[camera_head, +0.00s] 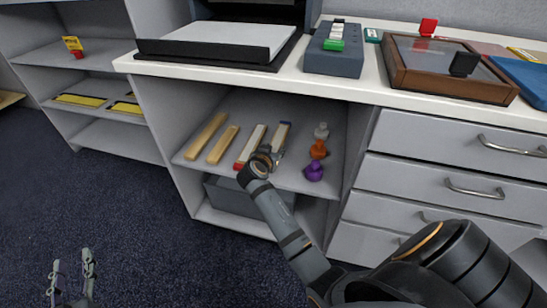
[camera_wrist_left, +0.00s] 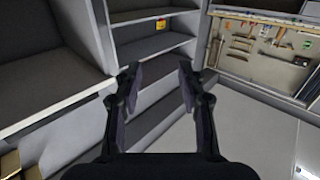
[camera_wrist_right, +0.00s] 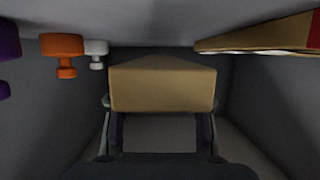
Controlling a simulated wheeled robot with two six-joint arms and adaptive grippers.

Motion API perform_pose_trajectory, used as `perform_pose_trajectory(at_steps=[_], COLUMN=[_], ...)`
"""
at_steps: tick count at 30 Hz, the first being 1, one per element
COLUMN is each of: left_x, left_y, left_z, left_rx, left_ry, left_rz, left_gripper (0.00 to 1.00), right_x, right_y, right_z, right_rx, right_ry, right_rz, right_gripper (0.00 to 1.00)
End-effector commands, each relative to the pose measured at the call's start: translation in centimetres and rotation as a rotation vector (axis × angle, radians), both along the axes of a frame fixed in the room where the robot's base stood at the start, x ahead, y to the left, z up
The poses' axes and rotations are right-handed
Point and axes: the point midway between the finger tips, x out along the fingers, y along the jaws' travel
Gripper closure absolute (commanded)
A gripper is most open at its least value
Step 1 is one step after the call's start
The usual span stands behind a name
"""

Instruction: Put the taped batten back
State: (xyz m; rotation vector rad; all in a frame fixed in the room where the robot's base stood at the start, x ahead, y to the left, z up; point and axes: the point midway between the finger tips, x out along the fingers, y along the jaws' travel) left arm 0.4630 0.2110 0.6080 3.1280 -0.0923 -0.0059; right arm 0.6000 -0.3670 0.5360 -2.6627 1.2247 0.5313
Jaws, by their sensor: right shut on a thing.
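In the head view, my right gripper (camera_head: 272,156) reaches into the middle shelf compartment and is shut on a pale batten (camera_head: 281,133) with a dark bluish far end. The right wrist view shows this batten (camera_wrist_right: 160,88) as a plain tan block between the fingers; I cannot tell whether it touches the shelf. A batten with a red near end (camera_head: 250,147) lies just left of it; its red part also shows at the right wrist view's upper right edge (camera_wrist_right: 314,33). My left gripper (camera_head: 72,280) is open and empty over the floor, well away from the shelf.
Two plain wooden battens (camera_head: 207,135) lie further left on the shelf (camera_head: 310,187). Orange (camera_head: 318,150) and purple (camera_head: 314,172) knobbed pieces and a pale one stand to the right. The countertop (camera_head: 355,88) overhangs the compartment. Drawers (camera_head: 440,145) are to the right; a grey bin (camera_head: 235,198) sits below.

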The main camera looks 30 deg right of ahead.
Motion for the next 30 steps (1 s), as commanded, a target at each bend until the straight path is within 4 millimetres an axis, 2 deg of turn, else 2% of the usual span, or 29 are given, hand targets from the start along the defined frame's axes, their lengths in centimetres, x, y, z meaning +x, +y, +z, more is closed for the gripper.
perform_pose_trajectory(at_steps=[4, 9, 13, 18, 30], left_x=[0.3, -0.4, -1.3, -1.9, -2.1], left_y=[0.0, 0.0, 0.0, -0.1, -0.1], left_z=[4.5, 9.7, 12.6, 14.1, 14.5], left_rx=[0.003, 0.008, 0.010, 0.011, 0.011], left_ry=[-0.189, -0.403, -0.528, -0.591, -0.610], left_rz=[0.003, 0.004, 0.002, 0.001, 0.001], left_gripper=[0.60, 0.60, 0.60, 0.60, 0.60], right_x=[-0.1, -0.1, 0.0, -0.1, -0.1], right_y=[0.0, 0.0, 0.0, 0.0, 0.0], right_z=[-1.2, -2.2, -2.7, -2.9, -3.0], right_rx=[0.000, -0.001, -0.002, -0.002, -0.001], right_ry=[0.000, 0.000, -0.001, -0.001, -0.001], right_rz=[-0.001, -0.001, 0.000, 0.000, 0.000], right_gripper=[1.00, 1.00, 1.00, 1.00, 1.00])
